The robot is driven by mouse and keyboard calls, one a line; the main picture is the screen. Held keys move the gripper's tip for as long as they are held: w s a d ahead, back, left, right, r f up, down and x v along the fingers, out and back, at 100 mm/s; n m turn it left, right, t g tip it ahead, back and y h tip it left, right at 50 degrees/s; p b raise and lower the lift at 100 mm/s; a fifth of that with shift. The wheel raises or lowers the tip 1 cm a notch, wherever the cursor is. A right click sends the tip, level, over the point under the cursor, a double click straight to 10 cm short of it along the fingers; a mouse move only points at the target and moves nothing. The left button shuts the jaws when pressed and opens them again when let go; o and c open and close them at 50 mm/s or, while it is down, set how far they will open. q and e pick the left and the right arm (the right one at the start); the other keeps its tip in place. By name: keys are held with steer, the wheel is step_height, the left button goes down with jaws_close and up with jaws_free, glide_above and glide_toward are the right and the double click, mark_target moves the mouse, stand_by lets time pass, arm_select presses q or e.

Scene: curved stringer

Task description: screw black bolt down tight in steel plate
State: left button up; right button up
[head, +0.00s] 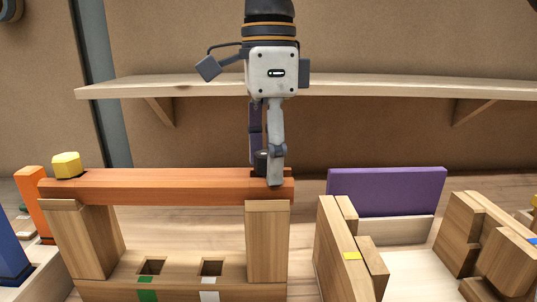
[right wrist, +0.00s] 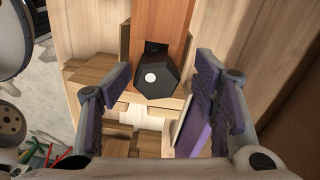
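The black bolt (head: 261,158) has a dark hexagonal head and stands at the right end of an orange-red beam (head: 160,185). In the right wrist view the bolt head (right wrist: 165,80) shows a white dot on top, near the end of the beam (right wrist: 160,22). My right gripper (head: 267,180) points down over this end. In the right wrist view its purple-padded fingers (right wrist: 163,92) are spread on both sides of the bolt head, with gaps. The bolt's shank is hidden. I cannot make out a steel plate. My left gripper is not in view.
A yellow bolt head (head: 66,165) stands at the beam's left end. Wooden posts (head: 267,240) hold up the beam over a base with square holes. A tray (head: 405,235) with a purple board (head: 385,191) and wooden blocks lies to the right. A shelf (head: 400,88) runs behind.

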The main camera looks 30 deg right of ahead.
step_height(320, 180, up, 12)
steer(key=shift+w, duration=0.15)
stand_by(0.4)
